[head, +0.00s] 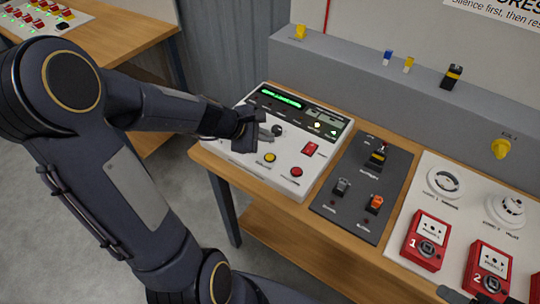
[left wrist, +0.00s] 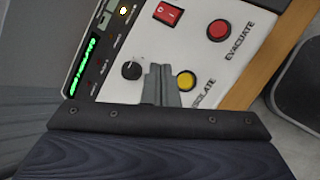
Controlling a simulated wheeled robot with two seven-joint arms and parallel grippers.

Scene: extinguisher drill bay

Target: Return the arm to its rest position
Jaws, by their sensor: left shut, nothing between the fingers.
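My left arm reaches in from the left in the head view. Its gripper (head: 265,135) is over the white control panel (head: 225,126), near the black knob and the yellow button. The gripper is shut with nothing between its fingers. In the left wrist view the shut fingers (left wrist: 160,82) point at the panel between the black knob (left wrist: 131,70) and the yellow button (left wrist: 186,80). I cannot tell whether the fingertips touch the panel. The panel has a lit green display (head: 282,97), a red switch (head: 310,149) and a red button (head: 296,171).
Right of the panel on the wooden bench (head: 218,162) are a dark switch plate (head: 345,210) and a white board (head: 400,235) with red call points (head: 425,240) and detectors (head: 446,181). A grey ledge (head: 400,100) runs behind. Another bench (head: 115,38) stands at the back left.

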